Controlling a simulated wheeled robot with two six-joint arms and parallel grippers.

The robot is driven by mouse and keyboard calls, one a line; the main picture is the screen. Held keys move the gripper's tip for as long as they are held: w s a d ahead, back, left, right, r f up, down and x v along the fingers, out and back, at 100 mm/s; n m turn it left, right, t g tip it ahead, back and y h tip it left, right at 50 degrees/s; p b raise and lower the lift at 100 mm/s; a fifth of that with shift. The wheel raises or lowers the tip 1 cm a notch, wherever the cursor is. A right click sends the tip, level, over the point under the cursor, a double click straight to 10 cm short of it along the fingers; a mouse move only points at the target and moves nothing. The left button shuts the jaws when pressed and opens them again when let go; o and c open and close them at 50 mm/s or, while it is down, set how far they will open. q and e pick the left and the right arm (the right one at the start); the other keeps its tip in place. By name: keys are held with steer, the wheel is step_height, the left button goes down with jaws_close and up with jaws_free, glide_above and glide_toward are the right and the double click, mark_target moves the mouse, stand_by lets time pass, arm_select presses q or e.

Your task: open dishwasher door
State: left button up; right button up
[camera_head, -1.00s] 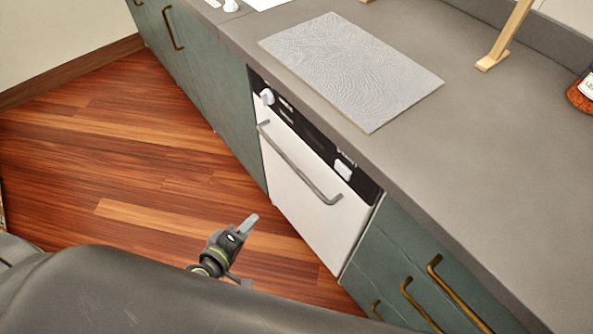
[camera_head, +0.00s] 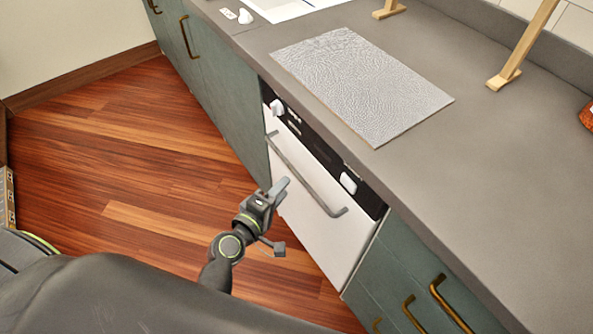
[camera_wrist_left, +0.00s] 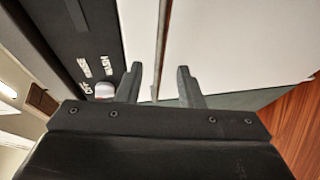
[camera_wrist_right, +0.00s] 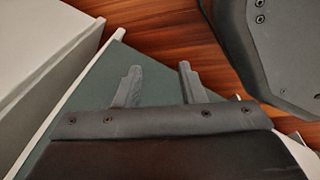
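The dishwasher has a white door (camera_head: 318,236), which is shut, with a black control strip (camera_head: 315,141) on top and a grey bar handle (camera_head: 306,178) across its upper part. My left gripper (camera_head: 281,216) is open and empty, in front of the door and left of the handle's middle. In the left wrist view the handle (camera_wrist_left: 161,40) lines up between the two spread fingers (camera_wrist_left: 158,68); they do not close on it. My right gripper (camera_wrist_right: 158,68) is open and empty in its wrist view, over a teal panel; it is not seen in the head view.
Teal cabinets with brass handles (camera_head: 447,303) flank the dishwasher. A grey counter (camera_head: 480,150) above carries a textured grey mat (camera_head: 365,85) and wooden stands (camera_head: 520,50). The wooden floor (camera_head: 110,150) to the left is clear.

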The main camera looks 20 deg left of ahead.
mark_target(297, 172)
arm_select(q)
steer(key=x, duration=0.7)
steer(key=shift+w+d+f, duration=0.1)
steer(key=shift+w, duration=0.2)
jaws_close()
